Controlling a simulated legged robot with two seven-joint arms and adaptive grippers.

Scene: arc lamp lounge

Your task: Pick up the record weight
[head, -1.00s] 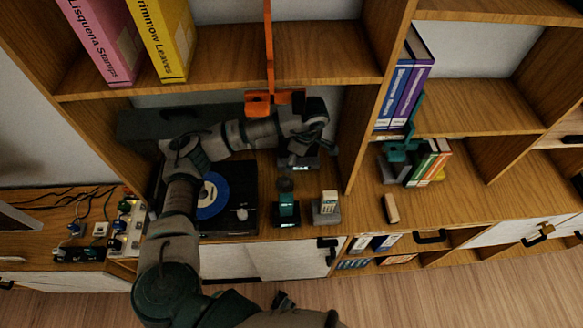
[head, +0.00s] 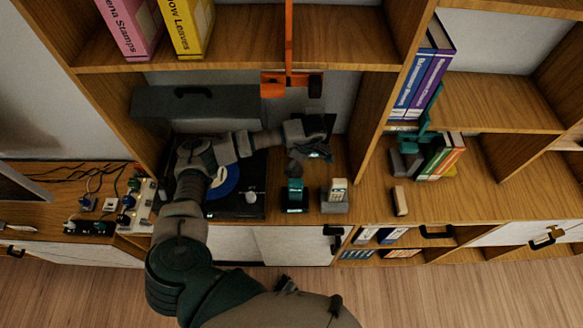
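A dark turntable (head: 245,206) stands on the left part of the cabinet top, with a blue-labelled record (head: 226,181) on it. My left arm hides much of both. I cannot make out a record weight for certain. My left gripper (head: 305,160) is to the right of the turntable, above the cabinet top and behind the small devices. It is dark and small here, so I cannot tell whether its fingers are open or shut, or whether it holds anything. My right gripper is not in view.
A dark teal device (head: 294,196) and a docked handset (head: 338,190) stand in front of the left gripper. A grey case (head: 197,103) is behind the arm. An orange stand (head: 289,80) rises behind the gripper. An upright divider (head: 377,110) bounds the bay on the right.

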